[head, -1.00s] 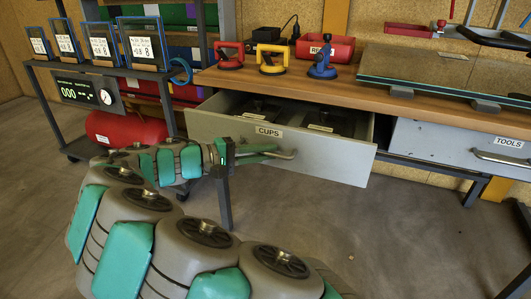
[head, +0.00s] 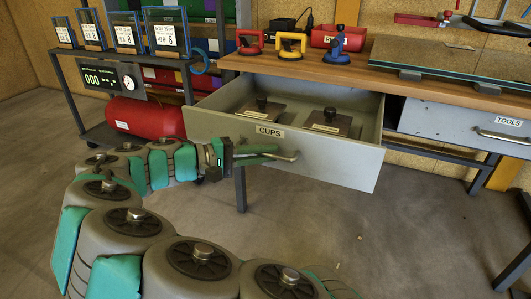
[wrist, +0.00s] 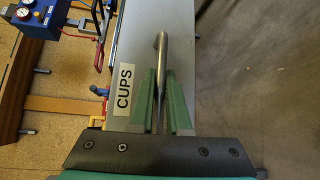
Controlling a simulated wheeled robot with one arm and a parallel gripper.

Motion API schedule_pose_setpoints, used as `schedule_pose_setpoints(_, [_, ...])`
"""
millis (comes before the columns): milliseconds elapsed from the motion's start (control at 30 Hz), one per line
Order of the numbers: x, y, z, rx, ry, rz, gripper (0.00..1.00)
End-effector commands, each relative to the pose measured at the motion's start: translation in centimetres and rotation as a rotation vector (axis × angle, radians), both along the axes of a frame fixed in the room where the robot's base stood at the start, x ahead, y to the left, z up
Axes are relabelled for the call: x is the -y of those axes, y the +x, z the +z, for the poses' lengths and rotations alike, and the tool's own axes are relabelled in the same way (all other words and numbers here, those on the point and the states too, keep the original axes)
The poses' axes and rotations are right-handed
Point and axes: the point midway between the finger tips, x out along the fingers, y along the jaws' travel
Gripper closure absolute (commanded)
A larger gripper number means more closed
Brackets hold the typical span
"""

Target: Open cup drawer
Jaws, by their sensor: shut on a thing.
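The cup drawer (head: 320,158) is a grey drawer labelled CUPS, pulled well out from under the wooden workbench. Inside it lie two flat plates with black knobs, one at the left (head: 262,108) and one at the right (head: 328,124). My gripper (head: 278,152) is at the drawer front, its green fingers on the metal bar handle (head: 293,157). In the wrist view my gripper (wrist: 164,105) has its two green fingers on either side of the handle (wrist: 161,52), beside the CUPS label (wrist: 124,89). Part of the handle is hidden by the fingers.
Red, yellow and blue suction lifters (head: 292,46) stand on the workbench (head: 430,88). A glass sheet (head: 450,65) lies at the right. The closed tools drawer (head: 465,123) is right of the cup drawer. A cart (head: 70,100) with framed panels stands left. Floor in front is clear.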

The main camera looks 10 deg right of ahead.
Motion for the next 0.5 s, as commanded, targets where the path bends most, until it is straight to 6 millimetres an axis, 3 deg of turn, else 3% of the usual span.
schedule_pose_setpoints(200, [-0.01,0.0,-0.08,0.0,0.002,0.0,1.0])
schedule_pose_setpoints(233, [0.0,0.0,-0.09,-0.001,0.002,0.0,0.82])
schedule_pose_setpoints(300, [0.0,0.0,-0.08,0.0,0.002,0.0,0.74])
schedule_pose_setpoints(500, [-0.01,0.0,-0.04,0.0,0.001,0.0,0.73])
